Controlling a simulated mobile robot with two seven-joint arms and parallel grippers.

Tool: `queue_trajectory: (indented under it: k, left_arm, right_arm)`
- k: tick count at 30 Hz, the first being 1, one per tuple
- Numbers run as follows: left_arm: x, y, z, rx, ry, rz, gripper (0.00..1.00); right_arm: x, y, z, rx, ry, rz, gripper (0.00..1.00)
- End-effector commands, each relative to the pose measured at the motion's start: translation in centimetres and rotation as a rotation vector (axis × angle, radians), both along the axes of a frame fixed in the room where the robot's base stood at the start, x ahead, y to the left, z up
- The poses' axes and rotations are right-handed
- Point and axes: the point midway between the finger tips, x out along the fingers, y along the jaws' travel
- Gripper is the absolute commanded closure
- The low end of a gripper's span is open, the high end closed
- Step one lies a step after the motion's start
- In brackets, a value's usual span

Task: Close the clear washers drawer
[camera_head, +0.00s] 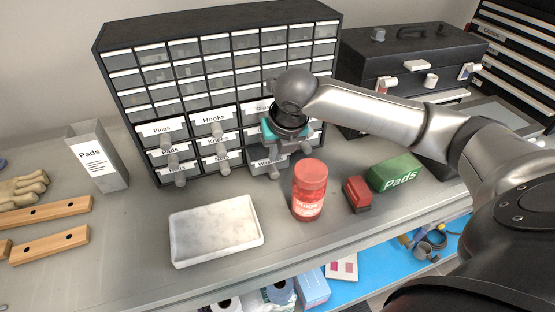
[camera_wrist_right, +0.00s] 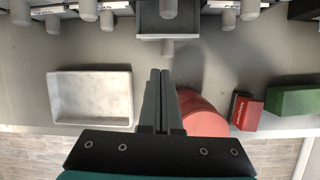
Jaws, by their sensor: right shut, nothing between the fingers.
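The grey drawer cabinet (camera_head: 125,70) stands at the back of the bench. Its bottom-right drawer, with a partly hidden label starting "W" (camera_head: 263,161), sticks out beyond its neighbours. In the right wrist view this pulled-out drawer (camera_wrist_right: 168,27) shows from above, with its round knob (camera_wrist_right: 167,47) at the front. My right gripper (camera_wrist_right: 160,72) is shut and empty, its fingertips just in front of the knob in that view, with a small gap. In the head view the right gripper (camera_head: 283,148) covers part of the right drawer column. My left gripper is not in view.
A red-lidded jar (camera_head: 309,190) stands close in front of the drawer. A white tray (camera_head: 216,231) lies to its left. A red box (camera_head: 357,194) and green Pads box (camera_head: 396,173) lie to the right. A black toolbox (camera_head: 400,60) stands behind my arm.

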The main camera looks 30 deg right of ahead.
Motion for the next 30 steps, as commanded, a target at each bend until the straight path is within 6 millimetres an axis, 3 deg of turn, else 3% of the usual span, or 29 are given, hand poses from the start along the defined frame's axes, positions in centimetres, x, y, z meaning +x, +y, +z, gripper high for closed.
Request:
queue_trajectory:
  k: [4, 8, 21, 30]
  left_arm:
    - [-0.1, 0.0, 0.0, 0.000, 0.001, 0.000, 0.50]
    - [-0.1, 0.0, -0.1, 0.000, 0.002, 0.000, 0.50]
    - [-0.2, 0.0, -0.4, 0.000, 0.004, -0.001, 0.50]
    - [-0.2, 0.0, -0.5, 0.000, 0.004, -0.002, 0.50]
  right_arm:
    - [0.6, -2.0, 1.3, -0.055, 0.007, 0.071, 1.00]
    - [0.9, -2.4, 0.8, -0.065, 0.011, 0.089, 1.00]
    - [3.4, -2.9, -6.0, -0.063, 0.012, 0.088, 1.00]
    - [4.2, -3.1, -7.7, -0.064, 0.009, 0.088, 1.00]
